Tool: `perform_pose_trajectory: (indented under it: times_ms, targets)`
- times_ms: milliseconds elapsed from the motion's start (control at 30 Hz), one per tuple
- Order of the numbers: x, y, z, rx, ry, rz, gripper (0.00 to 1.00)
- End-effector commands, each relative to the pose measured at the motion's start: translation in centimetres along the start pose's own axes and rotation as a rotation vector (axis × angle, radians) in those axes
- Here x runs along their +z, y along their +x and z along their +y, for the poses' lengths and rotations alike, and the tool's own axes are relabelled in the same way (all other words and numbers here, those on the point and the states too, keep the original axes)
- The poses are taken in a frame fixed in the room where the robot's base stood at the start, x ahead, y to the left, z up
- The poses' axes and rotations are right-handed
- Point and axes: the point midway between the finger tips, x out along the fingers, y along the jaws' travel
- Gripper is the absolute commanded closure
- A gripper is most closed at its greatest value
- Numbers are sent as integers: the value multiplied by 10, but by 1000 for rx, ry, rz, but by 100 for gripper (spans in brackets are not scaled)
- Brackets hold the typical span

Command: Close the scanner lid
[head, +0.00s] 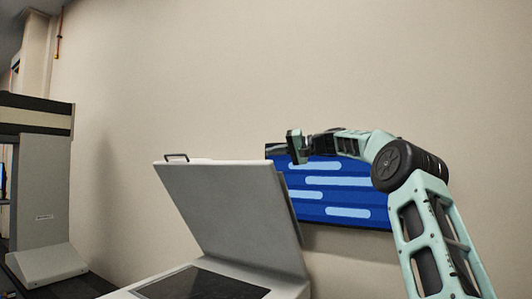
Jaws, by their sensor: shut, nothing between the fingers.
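The scanner lid (228,205) is a grey panel standing raised and tilted in the head view, with a small dark handle (176,157) on its top edge. Below it is the scanner body (120,294) with a dark glass bed (205,285), cut off by the bottom of the picture. My gripper (291,146) is up and to the right of the lid, apart from it, in front of the blue screen. Its fingers look shut and empty, pointing left.
A wall screen (345,200) with light blue bars is behind my arm. A large grey gantry machine (42,190) stands at the left. The space between the gantry and the lid, in front of the beige wall (130,100), looks clear.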

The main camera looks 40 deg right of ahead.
Motion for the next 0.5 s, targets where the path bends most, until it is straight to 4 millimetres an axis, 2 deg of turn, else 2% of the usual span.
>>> perform_pose_trajectory:
  times_ms: [33,233,500]
  targets:
    - [-1,12,-4,-1,2,-5,100]
    - [21,15,0,3,1,-2,100]
    - [37,19,0,0,1,-1,100]
